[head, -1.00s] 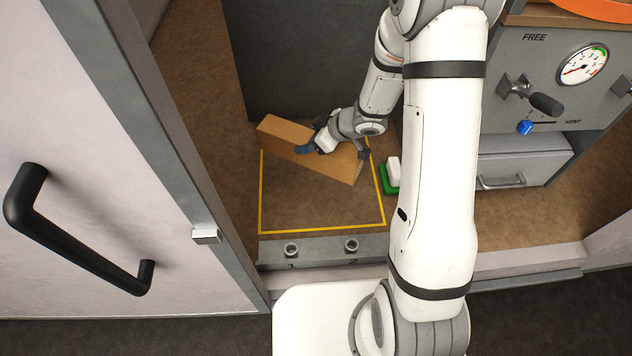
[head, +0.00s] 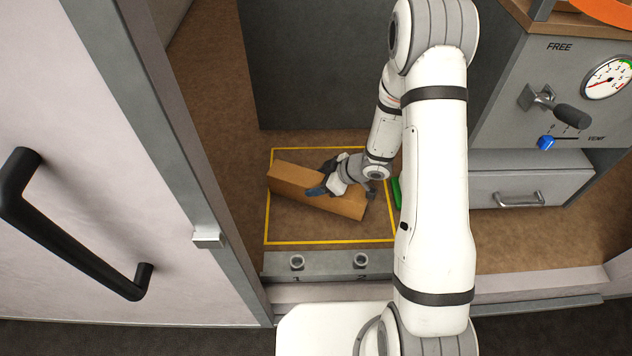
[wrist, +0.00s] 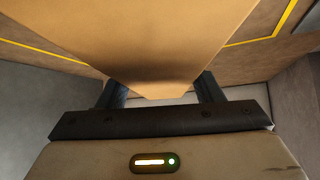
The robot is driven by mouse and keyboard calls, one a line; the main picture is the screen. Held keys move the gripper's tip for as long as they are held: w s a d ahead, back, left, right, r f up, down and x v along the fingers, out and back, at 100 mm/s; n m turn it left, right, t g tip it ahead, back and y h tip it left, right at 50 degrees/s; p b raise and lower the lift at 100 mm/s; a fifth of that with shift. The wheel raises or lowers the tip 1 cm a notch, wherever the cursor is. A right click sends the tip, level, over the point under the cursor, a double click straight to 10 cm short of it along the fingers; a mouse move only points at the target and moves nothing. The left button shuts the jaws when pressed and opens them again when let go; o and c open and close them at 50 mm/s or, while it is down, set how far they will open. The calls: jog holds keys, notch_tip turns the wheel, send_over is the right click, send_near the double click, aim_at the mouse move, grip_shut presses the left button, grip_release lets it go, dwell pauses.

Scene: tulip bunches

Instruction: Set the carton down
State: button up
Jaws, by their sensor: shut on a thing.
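The brown carton (head: 338,201) lies tilted across the yellow-outlined area (head: 330,241) on the brown floor in the head view. My gripper (head: 325,188) is shut on the carton near its middle, from the right. In the wrist view the carton (wrist: 140,40) fills the space between the two fingers of my gripper (wrist: 160,92). Yellow line shows on both sides of the carton there. I cannot tell whether its underside touches the floor.
A grey ledge with two round knobs (head: 297,262) borders the outline's front. An open door with a black handle (head: 75,235) stands left. A grey panel with a gauge and drawer (head: 520,190) is right. A green object (head: 396,192) is mostly hidden behind my arm.

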jog(key=shift+r, duration=0.1)
jog(key=o, duration=1.4)
